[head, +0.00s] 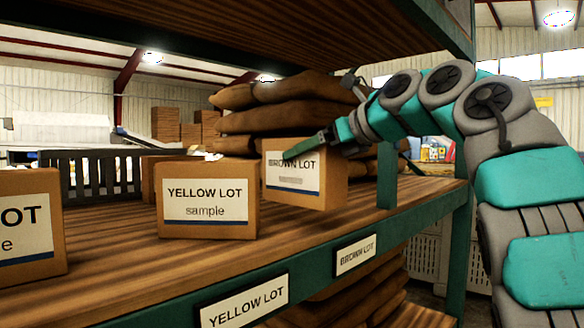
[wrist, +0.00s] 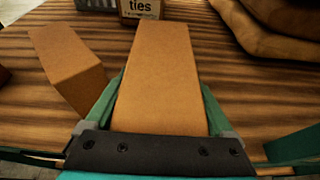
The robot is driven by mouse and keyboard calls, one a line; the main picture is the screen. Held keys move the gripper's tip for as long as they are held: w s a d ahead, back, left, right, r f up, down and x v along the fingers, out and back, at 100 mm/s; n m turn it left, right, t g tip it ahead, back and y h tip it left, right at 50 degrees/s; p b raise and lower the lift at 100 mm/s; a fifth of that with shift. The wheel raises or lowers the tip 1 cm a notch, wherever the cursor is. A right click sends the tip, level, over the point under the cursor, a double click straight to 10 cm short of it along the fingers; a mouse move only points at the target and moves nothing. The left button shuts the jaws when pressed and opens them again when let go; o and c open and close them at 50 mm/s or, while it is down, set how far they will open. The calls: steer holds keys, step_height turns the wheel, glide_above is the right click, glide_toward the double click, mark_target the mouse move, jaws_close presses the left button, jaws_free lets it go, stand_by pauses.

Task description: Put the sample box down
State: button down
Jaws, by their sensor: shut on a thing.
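The sample box labelled BROWN LOT (head: 330,188) is a brown carton with a white label, at the shelf's right part in the head view. My gripper (head: 305,150) is shut on it, with one green finger across the top of its label. In the wrist view the box (wrist: 160,75) lies between both fingers of my gripper (wrist: 163,110). The box looks upright, over the wooden shelf (head: 345,213). I cannot tell whether its underside touches the boards. A BROWN LOT tag (head: 355,254) is on the shelf's green front edge, below and right of the box.
The YELLOW LOT sample box (head: 208,228) stands close on the left, apart from the held box; it also shows in the wrist view (wrist: 68,65). Another box (head: 30,255) is farther left. Stacked brown sacks (head: 290,118) lie behind. A "ties" box (wrist: 140,9) stands beyond.

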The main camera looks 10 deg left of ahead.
mark_target(292, 170)
steer(key=w+a, duration=0.1)
steer(key=w, duration=0.1)
steer(key=w+a+p, duration=0.1)
steer(key=w, duration=0.1)
steer(key=w+a+p, duration=0.1)
steer(key=w+a, duration=0.1)
steer(key=shift+f, duration=0.2)
steer(key=shift+f+b, duration=0.95)
steer(key=shift+f, duration=0.85)
jaws_free()
steer(key=shift+f, duration=0.1)
